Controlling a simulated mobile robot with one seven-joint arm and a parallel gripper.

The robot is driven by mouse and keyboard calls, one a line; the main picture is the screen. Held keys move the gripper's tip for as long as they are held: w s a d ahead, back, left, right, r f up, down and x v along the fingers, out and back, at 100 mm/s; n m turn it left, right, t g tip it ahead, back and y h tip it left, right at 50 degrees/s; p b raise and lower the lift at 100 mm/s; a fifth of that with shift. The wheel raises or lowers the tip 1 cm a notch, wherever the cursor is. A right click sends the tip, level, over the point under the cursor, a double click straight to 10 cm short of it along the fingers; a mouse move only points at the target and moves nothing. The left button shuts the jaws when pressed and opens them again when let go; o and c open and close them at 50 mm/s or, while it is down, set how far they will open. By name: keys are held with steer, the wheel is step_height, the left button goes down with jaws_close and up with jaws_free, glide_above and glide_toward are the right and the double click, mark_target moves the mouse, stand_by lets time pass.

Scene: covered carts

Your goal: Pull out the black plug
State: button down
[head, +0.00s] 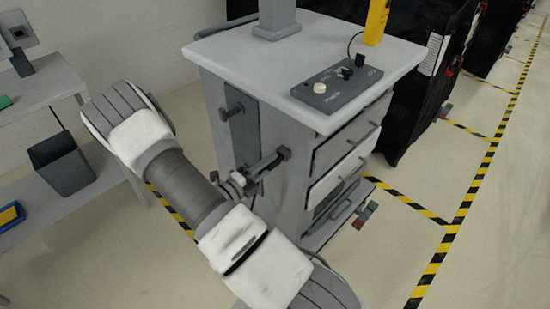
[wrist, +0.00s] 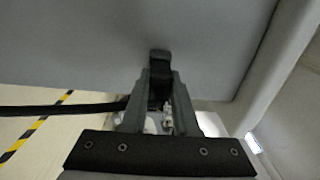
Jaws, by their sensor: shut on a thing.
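The black plug (wrist: 159,60) is between my two fingers in the wrist view, its end showing just beyond the fingertips against a grey surface. My gripper (wrist: 160,82) is shut on it. A black cable (wrist: 60,108) runs off to the left from beside the fingers. In the head view my gripper (head: 282,155) is at the side of the grey cart (head: 225,58), near its front corner below the top. The plug cannot be told apart from the fingers there. Whether the plug still sits in a socket is not clear.
On the cart top are a grey control box (head: 335,90) with knobs, a yellow post (head: 376,22) and a grey column (head: 277,15). A knob (head: 231,113) sticks out of the cart's side. A shelf with a dark bin (head: 62,163) stands left. Striped tape marks the floor.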

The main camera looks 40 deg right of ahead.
steer(key=shift+s+a+p, duration=0.2)
steer(key=shift+a+p, duration=0.45)
steer(key=shift+a, duration=1.8)
